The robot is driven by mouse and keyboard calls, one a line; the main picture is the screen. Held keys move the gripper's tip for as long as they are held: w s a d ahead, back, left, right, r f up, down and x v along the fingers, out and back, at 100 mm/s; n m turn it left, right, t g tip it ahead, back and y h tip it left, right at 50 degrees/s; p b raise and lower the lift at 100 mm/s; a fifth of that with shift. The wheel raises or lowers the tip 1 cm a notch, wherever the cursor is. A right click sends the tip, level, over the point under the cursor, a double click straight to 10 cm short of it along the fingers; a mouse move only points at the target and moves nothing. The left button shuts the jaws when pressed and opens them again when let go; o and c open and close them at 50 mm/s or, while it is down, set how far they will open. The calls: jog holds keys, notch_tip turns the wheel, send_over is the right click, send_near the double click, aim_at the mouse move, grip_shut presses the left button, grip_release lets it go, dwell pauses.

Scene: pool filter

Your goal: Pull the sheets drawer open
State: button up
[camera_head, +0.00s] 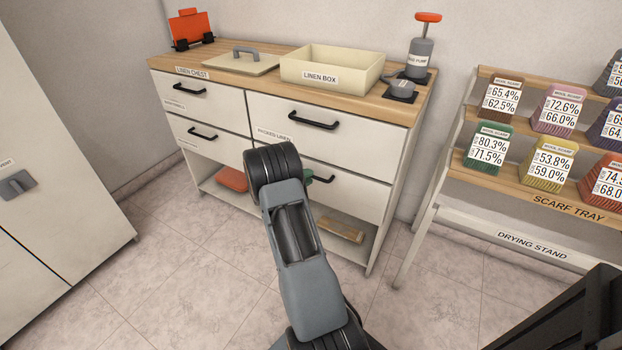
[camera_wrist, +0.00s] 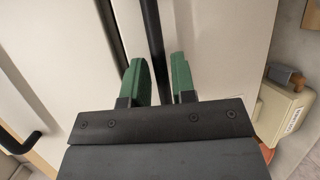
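The white linen chest (camera_head: 205,112) has several drawers with black bar handles. Its small drawer labels are too small or hidden to read as "sheets". My gripper (camera_head: 309,177) is at the lower right drawer (camera_head: 362,196), largely hidden behind my arm, with a green fingertip showing by that drawer's black handle (camera_head: 325,180). In the wrist view, the green fingers of my gripper (camera_wrist: 159,80) stand open on both sides of a dark handle bar (camera_wrist: 152,40), with gaps visible beside it. The drawers look closed.
On the chest top are an open linen box (camera_head: 330,77), a lid (camera_head: 240,66), a pump (camera_head: 420,55) and an orange item (camera_head: 190,27). A drying stand (camera_head: 520,238) with scarves is on the right, a cabinet (camera_head: 50,190) on the left. Tiled floor in front is clear.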

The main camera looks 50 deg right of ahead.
jog(key=shift+x, duration=1.05)
grip_shut()
